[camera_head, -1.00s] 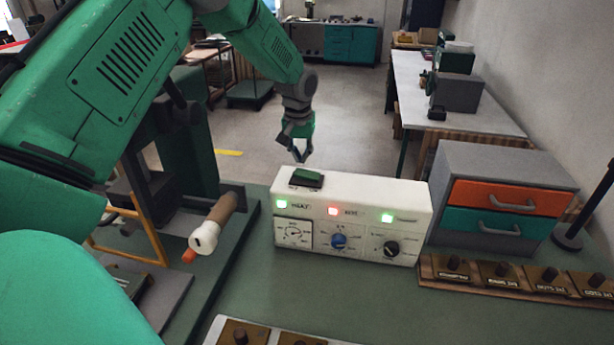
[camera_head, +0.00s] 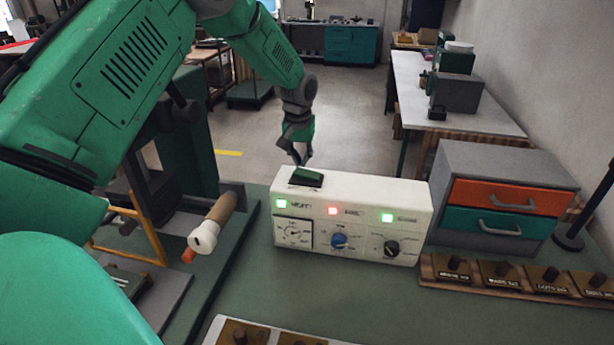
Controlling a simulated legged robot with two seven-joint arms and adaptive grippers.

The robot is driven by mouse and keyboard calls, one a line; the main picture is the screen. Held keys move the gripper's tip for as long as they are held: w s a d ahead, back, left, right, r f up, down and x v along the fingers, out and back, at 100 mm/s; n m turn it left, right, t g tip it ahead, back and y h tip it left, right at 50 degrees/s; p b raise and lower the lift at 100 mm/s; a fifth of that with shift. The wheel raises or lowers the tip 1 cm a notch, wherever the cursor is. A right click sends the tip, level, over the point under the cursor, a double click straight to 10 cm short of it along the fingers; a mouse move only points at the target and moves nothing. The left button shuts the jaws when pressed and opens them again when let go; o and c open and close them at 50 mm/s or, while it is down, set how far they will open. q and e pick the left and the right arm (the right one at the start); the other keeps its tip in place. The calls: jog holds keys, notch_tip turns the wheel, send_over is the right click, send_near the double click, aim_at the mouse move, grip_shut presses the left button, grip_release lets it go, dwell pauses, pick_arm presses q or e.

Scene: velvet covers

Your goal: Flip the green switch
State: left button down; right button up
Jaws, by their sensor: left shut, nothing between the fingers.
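The green switch (camera_head: 306,176) is a rocker in a dark frame on top of the white control box (camera_head: 365,192), near its left end. The box front has a green, a red and another green light above a dial and two knobs. My left gripper (camera_head: 301,161) is shut and empty. Its fingers point down just above and behind the switch in the picture; whether they touch it I cannot tell. My right gripper is not in view.
A grey cabinet (camera_head: 490,165) with orange and teal drawers stands right of the box. A wooden strip of labelled knobs (camera_head: 500,280) lies in front of it. A white-capped roller (camera_head: 205,237) sticks out at left.

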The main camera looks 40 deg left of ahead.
aim_at(301, 171)
pick_arm(q)
jog(key=shift+f+b, duration=0.45)
jog(key=shift+f, duration=0.7)
dwell(0.4)
jog(key=shift+r, duration=0.1)
notch_tip(301, 171, up, 3)
jog(key=shift+f+p, duration=0.15)
jog(key=shift+p, duration=1.1)
jog(key=shift+r, duration=2.1)
